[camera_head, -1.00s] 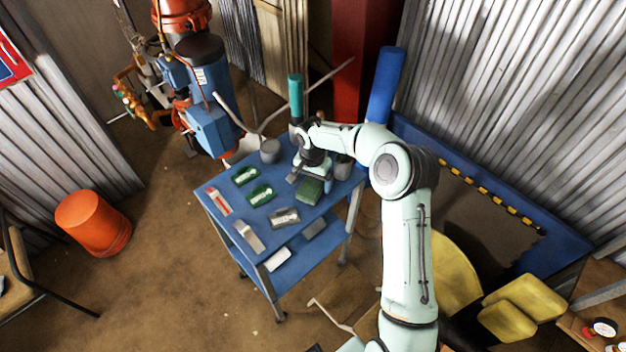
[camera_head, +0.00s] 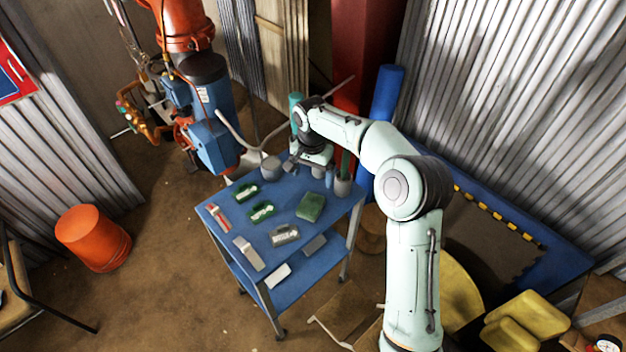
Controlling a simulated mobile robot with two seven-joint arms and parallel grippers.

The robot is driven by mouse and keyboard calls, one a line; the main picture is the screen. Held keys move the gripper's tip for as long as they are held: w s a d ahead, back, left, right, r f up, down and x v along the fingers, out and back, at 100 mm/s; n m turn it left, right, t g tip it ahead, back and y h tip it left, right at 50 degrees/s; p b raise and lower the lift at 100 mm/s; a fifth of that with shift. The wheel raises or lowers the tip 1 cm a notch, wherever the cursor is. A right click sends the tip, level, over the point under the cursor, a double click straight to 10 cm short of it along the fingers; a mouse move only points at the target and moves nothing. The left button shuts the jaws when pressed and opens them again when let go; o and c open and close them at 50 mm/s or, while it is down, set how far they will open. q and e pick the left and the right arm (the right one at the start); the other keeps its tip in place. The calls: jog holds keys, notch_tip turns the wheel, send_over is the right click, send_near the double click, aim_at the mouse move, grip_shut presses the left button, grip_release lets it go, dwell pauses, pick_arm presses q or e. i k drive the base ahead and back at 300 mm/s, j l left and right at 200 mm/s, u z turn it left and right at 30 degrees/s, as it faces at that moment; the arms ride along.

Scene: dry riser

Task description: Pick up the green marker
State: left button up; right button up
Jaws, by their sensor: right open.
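A slim green upright thing (camera_head: 345,162), which looks like the green marker, stands in a grey cup (camera_head: 343,186) at the back right corner of the blue table. It is too small to identify surely. My right gripper (camera_head: 308,168) is open above the back of the table, pointing down, just left of that cup and apart from it. My left gripper is not in view.
The blue table (camera_head: 236,222) carries two green-and-white items (camera_head: 261,211), a green block (camera_head: 310,207) and several other small items. Another grey cup (camera_head: 270,167) stands at its back edge. An orange robot arm (camera_head: 190,30) is behind; a blue cylinder (camera_head: 386,92) stands at right.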

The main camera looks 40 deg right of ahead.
aim_at(245, 190)
jog(key=k+j, duration=0.75)
jog(key=j, duration=0.2)
